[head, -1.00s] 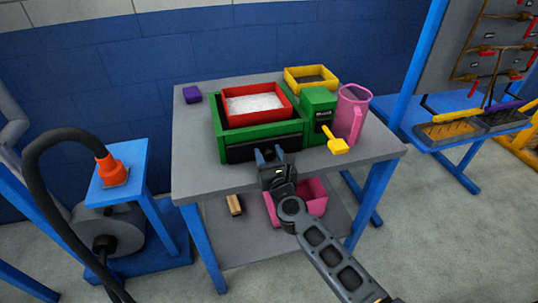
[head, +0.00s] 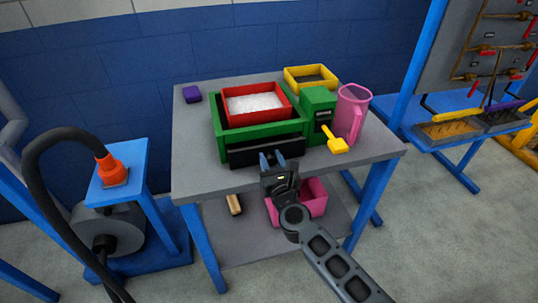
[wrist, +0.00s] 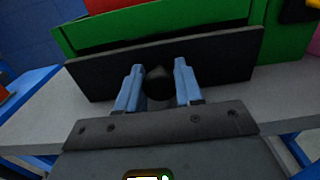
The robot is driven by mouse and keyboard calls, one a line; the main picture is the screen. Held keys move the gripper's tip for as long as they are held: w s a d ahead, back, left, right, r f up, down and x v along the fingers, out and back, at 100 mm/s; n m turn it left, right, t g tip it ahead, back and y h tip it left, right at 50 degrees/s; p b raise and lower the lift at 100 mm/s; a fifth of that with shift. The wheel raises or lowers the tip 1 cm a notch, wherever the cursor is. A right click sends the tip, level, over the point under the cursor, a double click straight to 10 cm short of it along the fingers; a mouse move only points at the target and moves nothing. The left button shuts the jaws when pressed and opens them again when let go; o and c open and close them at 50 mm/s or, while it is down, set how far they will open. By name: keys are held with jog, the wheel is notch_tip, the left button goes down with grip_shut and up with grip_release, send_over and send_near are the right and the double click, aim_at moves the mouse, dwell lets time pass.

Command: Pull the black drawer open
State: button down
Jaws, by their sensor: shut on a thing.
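The black drawer (head: 242,158) sits low in the front of the green box (head: 215,131) on the grey table. Its front stands out a little from the box. In the wrist view, the flat black drawer front (wrist: 100,78) spans the picture below the green frame (wrist: 130,27). My gripper (head: 272,158) is at the drawer front. Its two blue fingers (wrist: 158,88) are closed around the dark round knob (wrist: 158,78) in the middle of the front. The inside of the drawer is mostly hidden.
A red bin (head: 287,101) of white material rests on the green box. A pink bin (head: 316,200) is on the lower shelf. Floor is clear in front.

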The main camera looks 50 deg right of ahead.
jog(key=b+v, duration=0.1)
jog(key=v, duration=1)
jog(key=shift+s, duration=0.15)
jog(key=shift+a, duration=0.15)
jog(key=c, duration=0.8)
grip_release()
jog(key=b+v, duration=0.2)
jog(key=v, duration=0.6)
